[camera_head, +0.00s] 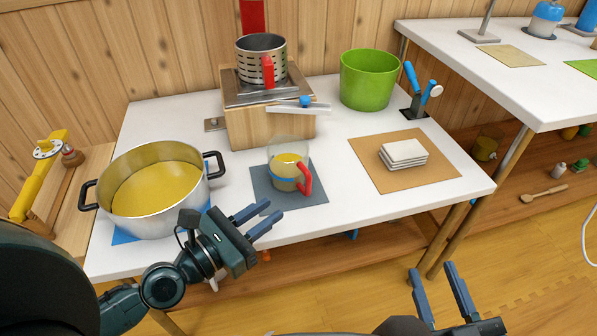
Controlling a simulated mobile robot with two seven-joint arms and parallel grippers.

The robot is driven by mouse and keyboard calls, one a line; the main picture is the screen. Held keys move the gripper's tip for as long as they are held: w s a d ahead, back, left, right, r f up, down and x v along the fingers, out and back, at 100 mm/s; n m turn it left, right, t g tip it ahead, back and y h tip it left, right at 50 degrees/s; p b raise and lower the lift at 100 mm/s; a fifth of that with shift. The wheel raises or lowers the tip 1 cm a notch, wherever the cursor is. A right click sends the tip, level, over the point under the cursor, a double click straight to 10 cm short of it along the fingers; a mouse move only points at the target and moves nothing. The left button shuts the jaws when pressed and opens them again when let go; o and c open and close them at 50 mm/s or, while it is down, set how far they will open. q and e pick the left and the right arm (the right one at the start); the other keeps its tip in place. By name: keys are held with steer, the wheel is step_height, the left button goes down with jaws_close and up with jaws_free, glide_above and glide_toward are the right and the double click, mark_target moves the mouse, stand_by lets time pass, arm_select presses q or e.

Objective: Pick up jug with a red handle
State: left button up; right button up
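The clear jug with a red handle (289,172) stands upright on a dark grey mat (312,194) on the white table. It has a blue band and holds some yellow liquid; its red handle is on the right side. My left gripper (258,216) is open and empty, in front of and to the left of the jug, apart from it. My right gripper (438,276) is open and empty, low in front of the table, well away from the jug.
A large pot of yellow liquid (155,190) stands left of the jug. Behind it is a wooden block (270,127) with a perforated metal pot (262,62), which has a red handle. A green bucket (368,80) and white tiles (404,153) on a brown mat are right.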

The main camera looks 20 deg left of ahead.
mark_target(306, 182)
arm_select(q)
steer(key=shift+w+a+f+n, duration=0.1)
steer(key=shift+w+f+n, duration=0.1)
steer(key=shift+w+n, duration=0.15)
steer(key=shift+w+r, duration=0.1)
steer(key=shift+w, duration=0.25)
steer(key=p+x, duration=0.1)
steer(key=x, duration=0.5)
steer(key=shift+w+d+r+p, duration=0.1)
steer(key=shift+w+d+p, duration=0.1)
steer(key=shift+d+p, duration=0.1)
steer(key=shift+x, duration=2.95)
steer(key=shift+c, duration=0.3)
jaws_close()
